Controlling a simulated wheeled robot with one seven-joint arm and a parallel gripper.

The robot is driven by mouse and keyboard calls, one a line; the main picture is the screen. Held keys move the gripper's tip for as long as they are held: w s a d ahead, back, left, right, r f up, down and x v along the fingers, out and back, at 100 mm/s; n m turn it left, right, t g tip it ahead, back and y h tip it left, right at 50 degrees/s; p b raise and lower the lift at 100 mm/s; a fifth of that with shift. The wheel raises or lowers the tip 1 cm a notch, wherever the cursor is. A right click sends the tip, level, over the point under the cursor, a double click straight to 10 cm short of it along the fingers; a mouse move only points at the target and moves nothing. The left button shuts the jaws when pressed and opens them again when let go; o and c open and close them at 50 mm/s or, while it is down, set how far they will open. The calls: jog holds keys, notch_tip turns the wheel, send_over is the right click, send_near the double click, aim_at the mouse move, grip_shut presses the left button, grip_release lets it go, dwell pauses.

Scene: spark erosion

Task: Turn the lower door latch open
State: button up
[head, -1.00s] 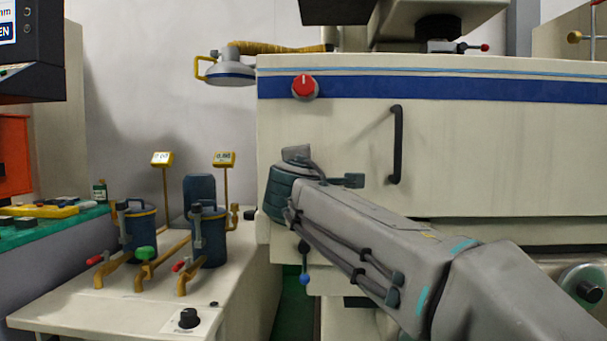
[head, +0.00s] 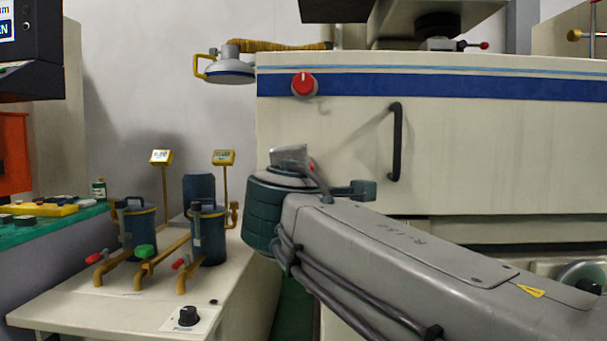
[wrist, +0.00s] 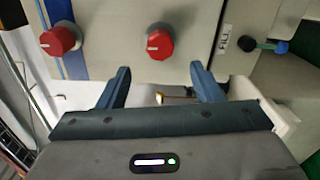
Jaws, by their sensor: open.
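The lower door latch is a round red knob (wrist: 160,42) with a white mark, on the cream door panel in the wrist view. In the head view my wrist hides it, except for a sliver of red (head: 312,166). The upper latch, a similar red knob (head: 303,84), sits on the blue band; it also shows at the left of the wrist view (wrist: 60,40). My gripper (wrist: 160,72) is open and empty. Its two blue fingers point at the panel, with the lower latch beyond and between the tips, apparently not touched.
A black vertical handle (head: 396,142) is on the door to the right. A side table (head: 90,310) with blue canisters (head: 207,238) and yellow pipes stands at the left. A lever with a blue end (wrist: 281,47) is at the right of the wrist view.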

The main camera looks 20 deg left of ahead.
jog(key=v, duration=0.3)
jog(key=shift+s, duration=0.2)
jog(key=w+d+f+m+g+h+p, duration=0.1)
jog(key=d+f+m+g+h+p, duration=0.3)
jog(key=d+p, duration=0.5)
jog(key=w+d+f+m+g+h+p, duration=0.1)
jog(key=d+f+m+g+h+p, duration=0.15)
jog(key=d+m+p, duration=0.7)
jog(key=s+d+f+m+g+y+p, duration=0.2)
jog(key=s+d+f+m+g+p, duration=0.2)
jog(key=s+d+m+g+p, duration=0.4)
jog(key=s+d+m+p, duration=0.1)
jog(key=s+d+p, duration=0.3)
jog(key=s, duration=0.3)
jog(key=shift+s+d, duration=0.3)
jog(key=shift+d, duration=0.15)
